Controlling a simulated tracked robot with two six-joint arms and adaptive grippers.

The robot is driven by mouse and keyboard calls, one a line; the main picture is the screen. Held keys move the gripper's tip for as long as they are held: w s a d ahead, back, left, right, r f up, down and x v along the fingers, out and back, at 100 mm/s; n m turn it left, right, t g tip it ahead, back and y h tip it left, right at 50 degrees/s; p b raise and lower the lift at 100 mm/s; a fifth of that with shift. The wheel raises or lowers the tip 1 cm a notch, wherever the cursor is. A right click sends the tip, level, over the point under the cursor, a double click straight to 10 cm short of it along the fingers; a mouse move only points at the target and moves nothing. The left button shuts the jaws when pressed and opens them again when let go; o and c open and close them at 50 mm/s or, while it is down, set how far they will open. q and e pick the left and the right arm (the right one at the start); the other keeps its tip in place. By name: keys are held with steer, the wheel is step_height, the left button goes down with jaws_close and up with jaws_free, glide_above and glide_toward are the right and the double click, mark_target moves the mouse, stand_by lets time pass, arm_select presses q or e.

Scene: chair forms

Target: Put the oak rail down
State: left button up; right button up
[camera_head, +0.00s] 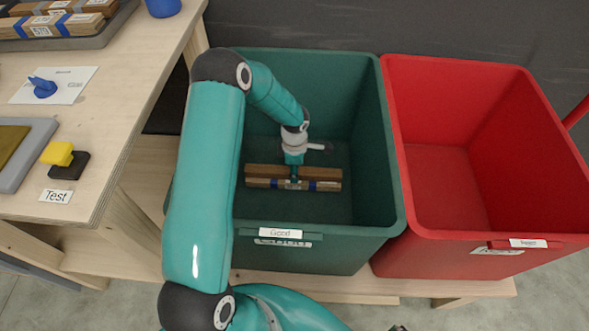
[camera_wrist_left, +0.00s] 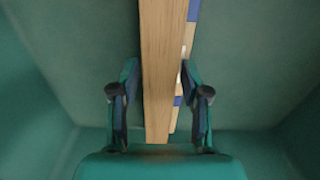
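My left gripper (camera_head: 293,178) is down inside the green bin (camera_head: 372,205), over wooden rail pieces. One long piece is plain brown wood (camera_head: 262,170). Beside it runs a lighter strip with blue bands and a white label (camera_head: 322,185); I cannot tell whether this is a second rail or another face. In the left wrist view the brown wood (camera_wrist_left: 157,70) runs between the two fingers of my left gripper (camera_wrist_left: 160,80), with the banded strip (camera_wrist_left: 180,98) along its right side. The fingertips are close to the wood, but contact is unclear. My right gripper is not in view.
The green bin's front carries a "Good" label. An empty red bin (camera_head: 440,215) stands directly to its right. At left, a wooden table (camera_head: 100,120) holds a tray of rails (camera_head: 60,25), a yellow and black block, a blue item and a "Test" card.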

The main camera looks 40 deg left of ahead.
arm_select(q)
steer(key=shift+o, duration=0.5)
steer(key=shift+r+p, duration=0.4)
steer(key=shift+p, duration=0.1)
step_height(320, 180, up, 12)
steer(key=p, duration=0.1)
steer(key=shift+f, duration=0.15)
